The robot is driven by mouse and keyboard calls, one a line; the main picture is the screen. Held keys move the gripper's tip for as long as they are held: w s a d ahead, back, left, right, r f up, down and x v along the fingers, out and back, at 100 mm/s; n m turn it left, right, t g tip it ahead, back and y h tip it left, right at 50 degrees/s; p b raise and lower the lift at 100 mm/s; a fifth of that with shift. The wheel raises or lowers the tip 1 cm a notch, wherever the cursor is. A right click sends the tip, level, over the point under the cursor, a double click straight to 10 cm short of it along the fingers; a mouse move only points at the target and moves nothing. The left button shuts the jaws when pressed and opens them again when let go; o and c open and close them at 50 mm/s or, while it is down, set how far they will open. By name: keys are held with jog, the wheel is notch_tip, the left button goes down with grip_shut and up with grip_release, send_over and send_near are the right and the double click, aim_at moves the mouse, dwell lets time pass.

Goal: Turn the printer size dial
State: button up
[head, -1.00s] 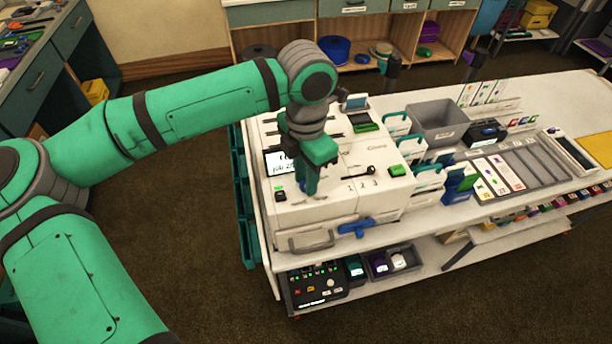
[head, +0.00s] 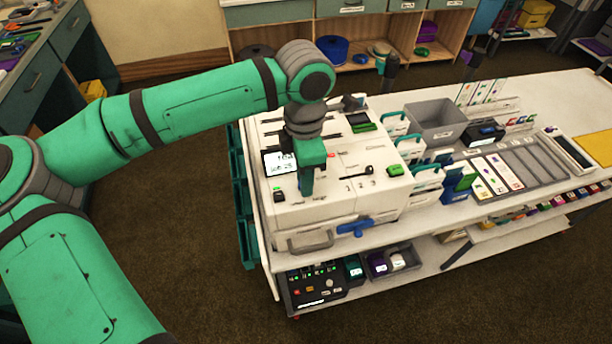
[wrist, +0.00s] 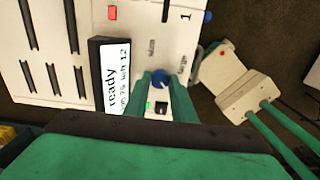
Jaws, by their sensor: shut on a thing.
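The printer (head: 345,200) is a white box on the near left end of the table. Its blue size dial (wrist: 161,78) sits on the top face near the small screen in the wrist view. My gripper (head: 306,192) points down at the printer top in the head view and hides the dial there. In the wrist view its green fingers (wrist: 163,88) are shut around the dial, one on each side.
A black square with a green light (wrist: 160,108) lies close beside the fingers. A grey bin (head: 436,120) and upright cards stand to the right.

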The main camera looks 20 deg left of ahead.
jog(key=shift+w+r, duration=0.1)
jog(key=o, duration=1.1)
jog(key=shift+c, duration=0.2)
notch_tip(320, 180, up, 11)
